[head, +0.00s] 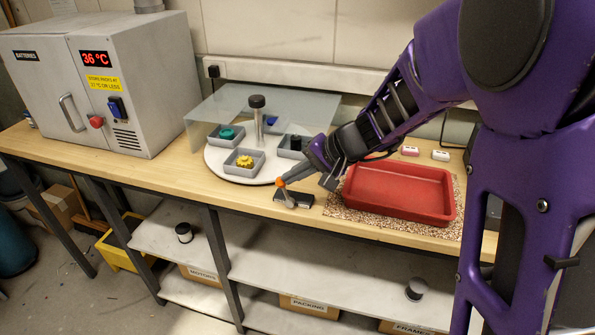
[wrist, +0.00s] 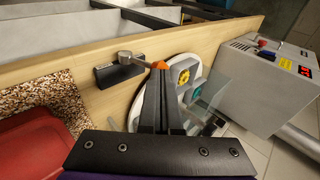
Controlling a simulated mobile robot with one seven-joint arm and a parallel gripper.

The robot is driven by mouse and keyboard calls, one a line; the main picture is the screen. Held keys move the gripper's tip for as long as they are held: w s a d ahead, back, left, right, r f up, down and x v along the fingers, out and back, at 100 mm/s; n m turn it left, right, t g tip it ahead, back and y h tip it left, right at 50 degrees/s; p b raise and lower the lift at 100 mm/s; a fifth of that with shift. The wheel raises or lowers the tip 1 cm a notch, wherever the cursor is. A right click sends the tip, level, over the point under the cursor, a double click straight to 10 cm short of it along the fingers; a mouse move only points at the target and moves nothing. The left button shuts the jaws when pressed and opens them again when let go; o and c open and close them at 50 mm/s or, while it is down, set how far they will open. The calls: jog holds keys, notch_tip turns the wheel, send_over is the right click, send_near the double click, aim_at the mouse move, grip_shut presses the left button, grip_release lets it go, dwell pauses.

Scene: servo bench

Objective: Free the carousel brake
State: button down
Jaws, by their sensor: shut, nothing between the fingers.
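The carousel (head: 213,163) is a white round plate with a central black-knobbed post and several grey trays. Its brake has a dark base (head: 304,201) on the bench's front edge and a grey lever with an orange knob (head: 280,182). In the wrist view the brake base (wrist: 113,75) lies left of my fingertips, and its lever runs right to the orange knob (wrist: 160,65). My gripper (wrist: 160,76) is shut and empty, its fingertips right at the knob; I cannot tell whether they touch. In the head view my gripper (head: 288,178) reaches in from the right.
A clear panel (head: 302,104) covers the back of the carousel. The trays hold a yellow gear (head: 245,161), a teal part (head: 226,133) and other parts. A red tray (head: 398,212) on a speckled mat stands right of the brake. A grey battery cabinet (head: 160,90) reading 36 °C stands left.

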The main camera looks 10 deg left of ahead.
jog(key=a+h+p, duration=0.1)
jog(key=p, duration=0.1)
jog(key=a+h+p, duration=0.1)
jog(key=p, duration=0.1)
jog(key=shift+f, duration=0.3)
dwell(0.3)
jog(key=shift+f, duration=0.15)
